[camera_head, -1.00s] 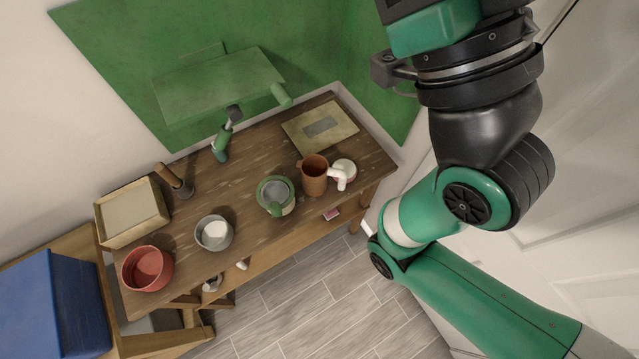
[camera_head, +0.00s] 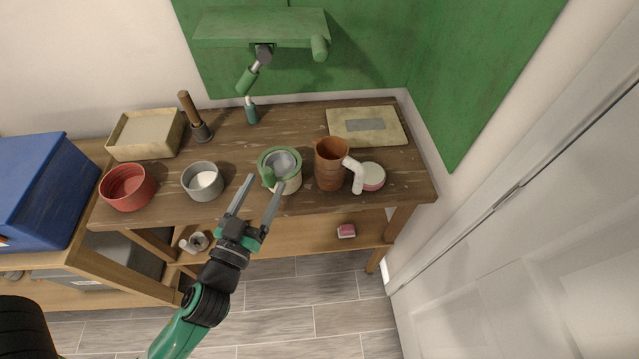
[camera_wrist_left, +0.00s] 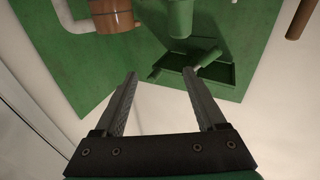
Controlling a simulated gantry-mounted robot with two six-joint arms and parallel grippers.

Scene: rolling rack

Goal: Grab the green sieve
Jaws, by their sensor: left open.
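My right gripper is not in view.
A grey pot (camera_head: 203,181) and red bowl (camera_head: 127,187) stand left. A green wall shelf (camera_head: 262,27) overhangs the table's back.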

